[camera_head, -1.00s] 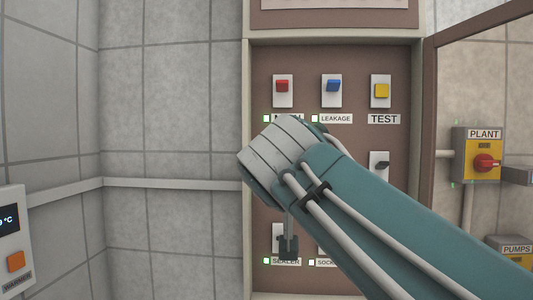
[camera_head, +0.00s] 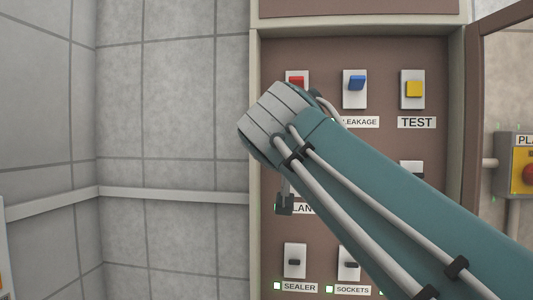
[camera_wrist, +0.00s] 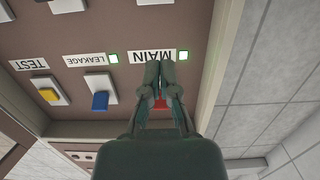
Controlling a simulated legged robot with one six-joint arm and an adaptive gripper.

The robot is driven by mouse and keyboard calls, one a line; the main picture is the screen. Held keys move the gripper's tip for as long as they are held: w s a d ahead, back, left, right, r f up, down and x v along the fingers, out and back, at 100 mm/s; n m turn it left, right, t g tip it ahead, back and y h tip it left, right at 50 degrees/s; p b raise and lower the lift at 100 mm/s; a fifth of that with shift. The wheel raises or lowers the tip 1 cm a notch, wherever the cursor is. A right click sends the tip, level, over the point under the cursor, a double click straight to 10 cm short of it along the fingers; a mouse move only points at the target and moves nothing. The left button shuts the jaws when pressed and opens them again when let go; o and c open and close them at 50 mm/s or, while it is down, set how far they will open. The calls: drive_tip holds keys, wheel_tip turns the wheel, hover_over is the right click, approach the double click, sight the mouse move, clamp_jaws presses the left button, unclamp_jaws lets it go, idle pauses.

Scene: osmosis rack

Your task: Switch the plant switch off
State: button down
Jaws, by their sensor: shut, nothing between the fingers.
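A label with "PLAN" readable (camera_head: 302,209) is on the brown panel, partly covered by my arm; the switch above it is hidden in the head view. A yellow box (camera_head: 517,190), its label cut to "PLA", is at the right edge with a red knob (camera_head: 528,173). My gripper (camera_head: 284,206) shows only its dark finger ends pointing down, left of the "PLAN" label. In the wrist view, which is upside down, my gripper (camera_wrist: 159,64) is shut and empty in front of the "MAIN" label (camera_wrist: 151,57). A white switch plate (camera_wrist: 155,2) is cut off beyond its tips.
The red main switch (camera_wrist: 161,103) is partly behind my fingers. The blue leakage switch (camera_head: 356,83) and yellow test switch (camera_head: 414,89) are right of it. Sealer (camera_head: 295,260) and sockets (camera_head: 348,263) switches are below. The open door frame (camera_head: 484,90) stands right; tiled wall lies left.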

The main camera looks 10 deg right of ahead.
drive_tip(key=x, duration=0.8)
drive_tip(key=shift+w, duration=0.2)
drive_tip(key=shift+w+f, duration=0.1)
drive_tip(key=shift+f, duration=0.15)
drive_tip(key=shift+s+a+f, duration=0.1)
drive_tip(key=shift+s+f, duration=0.3)
drive_tip(key=shift+f, duration=0.35)
drive_tip(key=shift+s+f, duration=0.4)
drive_tip(key=shift+f, duration=0.45)
